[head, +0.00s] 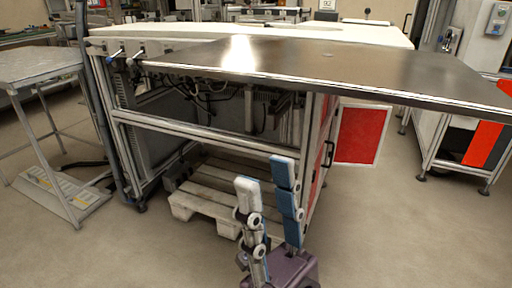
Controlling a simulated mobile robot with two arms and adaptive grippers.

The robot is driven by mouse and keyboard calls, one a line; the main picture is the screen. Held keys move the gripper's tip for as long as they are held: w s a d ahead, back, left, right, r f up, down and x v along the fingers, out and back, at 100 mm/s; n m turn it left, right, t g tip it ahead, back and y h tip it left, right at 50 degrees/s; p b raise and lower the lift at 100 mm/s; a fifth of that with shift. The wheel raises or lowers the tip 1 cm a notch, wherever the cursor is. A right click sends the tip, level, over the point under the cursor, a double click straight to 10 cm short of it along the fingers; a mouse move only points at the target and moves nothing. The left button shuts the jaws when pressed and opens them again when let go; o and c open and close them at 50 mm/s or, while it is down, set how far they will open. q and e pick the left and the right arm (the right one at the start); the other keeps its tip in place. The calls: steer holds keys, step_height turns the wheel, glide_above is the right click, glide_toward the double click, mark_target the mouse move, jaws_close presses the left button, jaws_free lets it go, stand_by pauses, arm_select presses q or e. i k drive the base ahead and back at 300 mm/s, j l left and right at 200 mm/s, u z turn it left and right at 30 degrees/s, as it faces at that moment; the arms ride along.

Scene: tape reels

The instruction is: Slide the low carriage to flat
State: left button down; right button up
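I see no tape reels and nothing that I can clearly tell is the low carriage. My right gripper (266,176) is at the lower middle of the head view, fingers pointing up. One finger has a whitish pad and the other a blue one, with a gap between them and nothing held. It shows in front of a wooden pallet and a workbench frame, and touches neither as far as I can see. My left gripper is not in view.
A large dark metal tabletop (370,72) juts out over the white-framed workbench (190,128). The wooden pallet (205,200) lies under it. A red panel (359,134) stands behind. A grey table (45,66) is at left. The floor (420,235) at right is clear.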

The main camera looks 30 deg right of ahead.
mark_target(274, 116)
steer(key=l+u, duration=0.15)
steer(key=l, duration=0.3)
steer(key=l+u, duration=0.15)
steer(key=l, duration=0.3)
steer(key=k+l+u, duration=0.15)
steer(key=l, duration=0.3)
steer(key=l+u, duration=0.2)
steer(key=l, duration=0.25)
steer(key=k+l+u, duration=0.15)
steer(key=l, duration=0.3)
steer(key=k+l+u, duration=0.15)
steer(key=l, duration=0.25)
steer(key=k+l+u, duration=0.15)
steer(key=l, duration=1.9)
steer(key=i, duration=0.4)
